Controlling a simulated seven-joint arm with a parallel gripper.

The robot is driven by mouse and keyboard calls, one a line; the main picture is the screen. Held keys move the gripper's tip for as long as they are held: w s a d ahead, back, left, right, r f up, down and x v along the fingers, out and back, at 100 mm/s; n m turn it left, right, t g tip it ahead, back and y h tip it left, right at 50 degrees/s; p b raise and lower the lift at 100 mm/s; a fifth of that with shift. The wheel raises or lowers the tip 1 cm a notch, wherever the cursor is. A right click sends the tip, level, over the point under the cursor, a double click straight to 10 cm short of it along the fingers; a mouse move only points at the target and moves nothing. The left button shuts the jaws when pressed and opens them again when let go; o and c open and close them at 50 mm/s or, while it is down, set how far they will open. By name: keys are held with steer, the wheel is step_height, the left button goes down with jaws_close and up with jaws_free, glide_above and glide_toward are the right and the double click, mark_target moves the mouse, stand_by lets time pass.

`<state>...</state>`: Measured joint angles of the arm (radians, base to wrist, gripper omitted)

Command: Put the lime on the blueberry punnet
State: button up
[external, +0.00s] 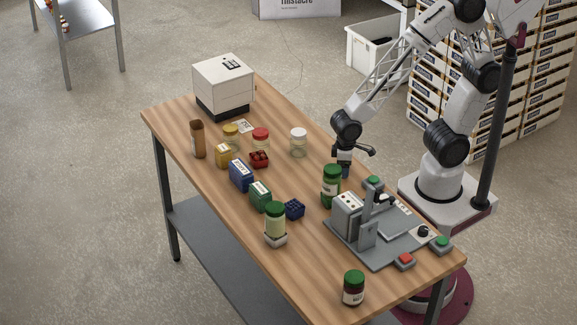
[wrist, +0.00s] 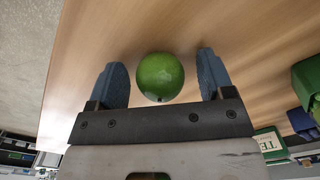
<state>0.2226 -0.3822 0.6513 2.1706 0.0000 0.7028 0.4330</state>
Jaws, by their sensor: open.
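The lime (wrist: 160,77) is a round green fruit resting on the wooden table in the wrist view. My gripper (wrist: 162,78) is open, with one blue-grey finger on each side of the lime and a visible gap at both sides. In the external view my gripper (external: 343,171) is low over the table's right part, just behind a tall green jar (external: 331,188). I cannot make out the lime there. The blueberry punnet (external: 294,209) is a small dark blue tray in the middle of the table, left of and nearer the camera than my gripper.
A green box (external: 260,195) and a green-lidded jar (external: 275,224) stand beside the punnet. A grey machine (external: 375,228) fills the right of the table. A red punnet (external: 259,159) and several jars stand farther back. Bare wood lies between punnet and green jar.

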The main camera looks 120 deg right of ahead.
steer(key=shift+c, duration=0.4)
steer(key=c, duration=1)
steer(key=shift+r, duration=0.15)
steer(key=shift+r, duration=0.8)
steer(key=shift+s+r, duration=0.15)
steer(key=shift+r, duration=0.8)
steer(key=s+a+r, duration=0.1)
steer(key=s+a, duration=0.2)
steer(key=s, duration=1.2)
steer(key=shift+s+a+r, duration=0.15)
steer(key=shift+a, duration=0.05)
